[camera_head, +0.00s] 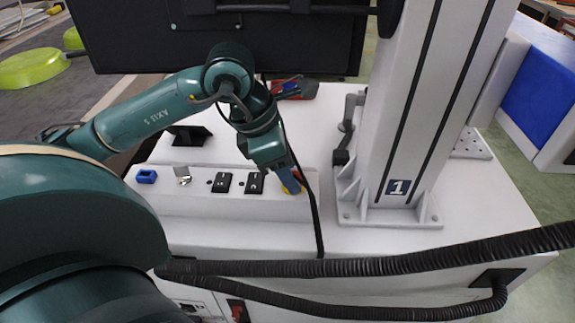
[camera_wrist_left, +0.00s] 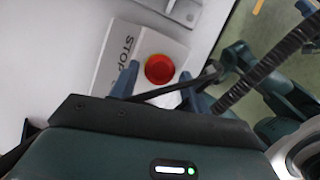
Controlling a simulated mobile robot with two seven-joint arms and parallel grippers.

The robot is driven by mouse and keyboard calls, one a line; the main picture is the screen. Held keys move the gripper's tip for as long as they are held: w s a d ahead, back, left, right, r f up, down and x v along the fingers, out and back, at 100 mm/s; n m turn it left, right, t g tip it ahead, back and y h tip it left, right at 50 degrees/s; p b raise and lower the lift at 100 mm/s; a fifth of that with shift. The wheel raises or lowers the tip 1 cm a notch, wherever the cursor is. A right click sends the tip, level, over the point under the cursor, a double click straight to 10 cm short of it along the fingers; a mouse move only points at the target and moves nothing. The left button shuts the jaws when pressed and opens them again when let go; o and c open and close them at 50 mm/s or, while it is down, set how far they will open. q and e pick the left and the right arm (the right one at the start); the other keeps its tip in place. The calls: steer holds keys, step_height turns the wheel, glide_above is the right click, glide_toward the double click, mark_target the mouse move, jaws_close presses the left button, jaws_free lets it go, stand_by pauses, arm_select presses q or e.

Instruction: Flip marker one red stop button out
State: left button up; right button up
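The red stop button (camera_wrist_left: 159,69) sits on a light panel beside the printed word STOP in the left wrist view. In the head view only a red-and-yellow edge of the button (camera_head: 297,176) shows beside my left gripper (camera_head: 288,182), which points down at it. In the left wrist view the two blue fingertips of my left gripper (camera_wrist_left: 157,84) are apart, one at each side of the button's near edge. I cannot tell whether they touch it. Marker 1 (camera_head: 398,187) is on the white column right of the button. My right gripper does not show.
On the white control box are a blue switch (camera_head: 147,176), a key switch (camera_head: 183,175) and two black rocker switches (camera_head: 222,183). A black monitor (camera_head: 225,40) stands behind. A black corrugated hose (camera_head: 400,268) crosses the front. Green pans (camera_head: 30,68) lie at far left.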

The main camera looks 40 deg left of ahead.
arm_select(q)
jaws_close()
steer(key=shift+r+p, duration=0.3)
steer(key=shift+r, duration=0.7)
steer(key=shift+o, duration=1.3)
jaws_free()
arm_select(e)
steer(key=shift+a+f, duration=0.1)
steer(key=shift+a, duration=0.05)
arm_select(q)
steer(key=shift+f, duration=0.1)
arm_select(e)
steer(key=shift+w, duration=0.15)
